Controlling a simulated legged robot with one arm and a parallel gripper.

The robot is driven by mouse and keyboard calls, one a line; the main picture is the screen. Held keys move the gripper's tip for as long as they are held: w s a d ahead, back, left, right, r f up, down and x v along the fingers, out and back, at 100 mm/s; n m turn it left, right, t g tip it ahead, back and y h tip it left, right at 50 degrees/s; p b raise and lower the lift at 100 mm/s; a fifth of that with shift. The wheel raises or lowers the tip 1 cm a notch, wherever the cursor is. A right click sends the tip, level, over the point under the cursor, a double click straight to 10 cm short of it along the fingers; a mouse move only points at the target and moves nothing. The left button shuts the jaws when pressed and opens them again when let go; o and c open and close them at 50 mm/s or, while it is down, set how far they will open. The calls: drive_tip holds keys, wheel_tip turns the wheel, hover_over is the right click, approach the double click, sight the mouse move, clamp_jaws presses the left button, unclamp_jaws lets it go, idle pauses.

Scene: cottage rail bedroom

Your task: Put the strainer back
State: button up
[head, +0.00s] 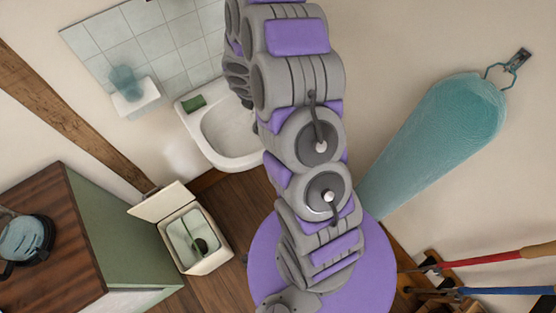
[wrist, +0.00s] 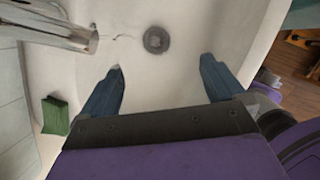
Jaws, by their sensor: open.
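The white sink (head: 227,135) is on the wall at the upper middle of the head view, and its basin fills much of the wrist view. A dark grey round piece (wrist: 156,39) lies in the basin; I cannot tell whether it is the strainer or the bare drain. My gripper (wrist: 161,66) is open, its two blue fingers apart with nothing visible between them. In the picture, the round piece is just beyond the fingertips, near the middle of the gap. The metal faucet (wrist: 50,32) is left of it. In the head view my arm hides part of the sink and most of my gripper.
A green sponge (wrist: 55,116) lies on the sink's edge, also in the head view (head: 194,103). An open-lidded bin (head: 205,263) with a small dark thing inside stands below. A wooden-topped cabinet (head: 75,235) is at left.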

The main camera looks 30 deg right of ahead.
drive_tip(key=s+a+r+m, duration=0.2)
drive_tip(key=s+r+m, duration=0.5)
drive_tip(key=r, duration=0.5)
drive_tip(key=s+a+r+m+g+y, duration=0.1)
drive_tip(key=s+a+r+m, duration=0.3)
drive_tip(key=s, duration=0.5)
drive_tip(key=s+a+r+m+g+y, duration=0.1)
drive_tip(key=s+a+r+m, duration=0.3)
drive_tip(key=s+m, duration=0.3)
drive_tip(key=s+a+r+m+g, duration=0.1)
drive_tip(key=s+a+r+m, duration=0.3)
drive_tip(key=s, duration=0.9)
drive_tip(key=shift+a+r+m+g+y, duration=0.2)
drive_tip(key=shift+r+m+g+y, duration=0.2)
drive_tip(key=shift+r+m, duration=0.45)
